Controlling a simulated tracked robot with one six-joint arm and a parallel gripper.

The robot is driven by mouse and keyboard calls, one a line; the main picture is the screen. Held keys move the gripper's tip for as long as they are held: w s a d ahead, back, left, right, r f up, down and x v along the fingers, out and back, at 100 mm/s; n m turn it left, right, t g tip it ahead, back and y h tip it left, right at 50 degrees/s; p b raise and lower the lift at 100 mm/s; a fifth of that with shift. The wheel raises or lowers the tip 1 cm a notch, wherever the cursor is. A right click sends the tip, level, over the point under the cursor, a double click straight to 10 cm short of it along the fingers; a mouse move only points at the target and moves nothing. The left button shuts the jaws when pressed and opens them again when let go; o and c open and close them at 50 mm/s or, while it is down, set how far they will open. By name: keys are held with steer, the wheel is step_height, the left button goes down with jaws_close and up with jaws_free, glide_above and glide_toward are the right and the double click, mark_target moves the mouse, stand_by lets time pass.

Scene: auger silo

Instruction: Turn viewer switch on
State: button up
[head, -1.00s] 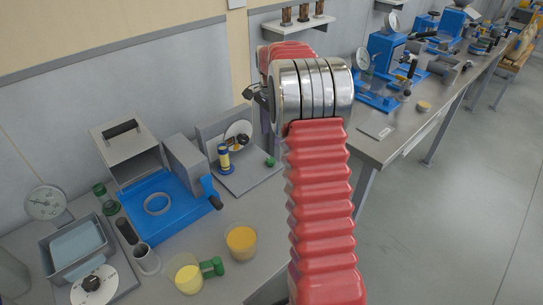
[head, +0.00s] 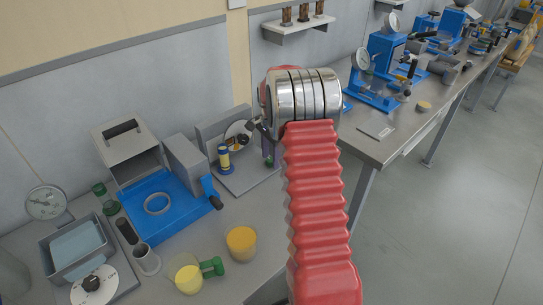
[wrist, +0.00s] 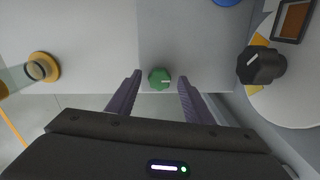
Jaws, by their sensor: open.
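The viewer appears to be the grey L-shaped stand (head: 212,133) on the bench, with a round disc, a black knob and a blue-and-yellow cylinder. A green knob with a white mark (wrist: 159,78), likely its switch, sits on the grey plate in the wrist view. My gripper (wrist: 160,80) is open, with its two purple fingers on either side of the green knob in the picture. Whether the fingertips reach down around it I cannot tell. In the head view my gripper (head: 267,150) hangs over the stand's right side, mostly hiding the green knob.
The black knob (wrist: 261,65) on the white disc is close to the right finger. Left on the bench are a blue machine (head: 163,212), a grey tray (head: 95,265) and a cup of yellow material (head: 241,243).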

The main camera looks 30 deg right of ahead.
steer(key=shift+c, duration=0.6)
steer(key=c, duration=0.9)
steer(key=shift+d, duration=0.15)
steer(key=shift+c, duration=0.3)
